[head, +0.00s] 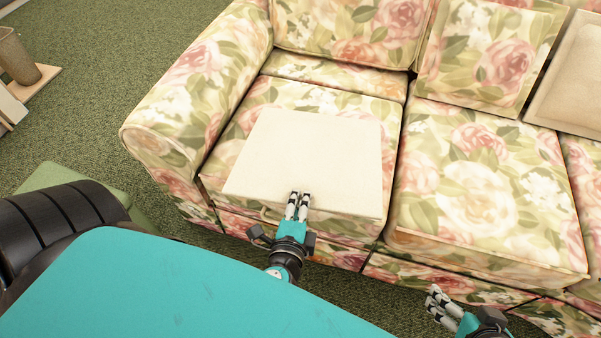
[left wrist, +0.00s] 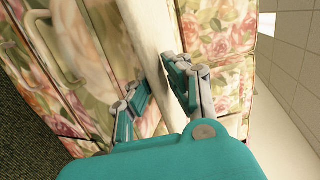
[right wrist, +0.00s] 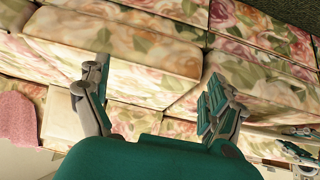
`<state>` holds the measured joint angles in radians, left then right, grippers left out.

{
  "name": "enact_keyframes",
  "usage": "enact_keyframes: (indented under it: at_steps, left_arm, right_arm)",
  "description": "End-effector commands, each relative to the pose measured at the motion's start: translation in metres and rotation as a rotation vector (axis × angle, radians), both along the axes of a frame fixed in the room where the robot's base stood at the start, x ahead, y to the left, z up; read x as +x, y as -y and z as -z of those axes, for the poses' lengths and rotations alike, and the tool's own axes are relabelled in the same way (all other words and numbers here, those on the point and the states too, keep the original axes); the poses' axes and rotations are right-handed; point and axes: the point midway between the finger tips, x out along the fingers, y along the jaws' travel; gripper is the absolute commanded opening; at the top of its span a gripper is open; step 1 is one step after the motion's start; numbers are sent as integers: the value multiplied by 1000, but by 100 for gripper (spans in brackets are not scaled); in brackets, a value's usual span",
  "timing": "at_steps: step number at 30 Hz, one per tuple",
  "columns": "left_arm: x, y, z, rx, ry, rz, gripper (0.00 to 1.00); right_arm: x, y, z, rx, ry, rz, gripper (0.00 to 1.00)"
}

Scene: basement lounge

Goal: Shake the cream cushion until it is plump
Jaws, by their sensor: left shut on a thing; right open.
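The cream cushion (head: 312,150) is a pale, flat square over the left seat of the floral sofa. My left gripper (head: 299,197) is shut on its near edge. In the left wrist view the cushion (left wrist: 150,32) is seen edge-on, and its edge runs between the fingers (left wrist: 157,88). I cannot tell whether the cushion's underside touches the seat. My right gripper (head: 437,302) is open and empty in front of the sofa's right seat. In the right wrist view its fingers (right wrist: 154,95) are spread apart with floral upholstery beyond.
The floral sofa (head: 480,190) fills the right and middle. A beige cushion (head: 572,85) and a floral cushion (head: 490,55) lean on its back. A brown pot (head: 17,57) stands at far left.

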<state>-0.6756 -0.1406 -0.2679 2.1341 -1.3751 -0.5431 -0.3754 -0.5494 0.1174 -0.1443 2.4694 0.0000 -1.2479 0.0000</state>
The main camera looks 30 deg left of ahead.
Motion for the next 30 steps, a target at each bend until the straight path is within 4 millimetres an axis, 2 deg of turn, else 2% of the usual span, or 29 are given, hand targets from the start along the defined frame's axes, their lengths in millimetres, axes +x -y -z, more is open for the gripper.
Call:
enact_keyframes:
  at_steps: [15, 23, 30]
  left_arm:
    - [-9, 3, -17, -1, 0, 0, 0]
    - [-21, 8, -42, 0, 1, 0, 0]
    - [-33, 12, -63, -1, 1, 0, 0]
  right_arm:
    - [-47, 15, 16, -50, -237, 19, 93]
    - [-72, 22, 9, -73, -353, 28, 93]
    - [-69, 22, 1, -72, -348, 28, 93]
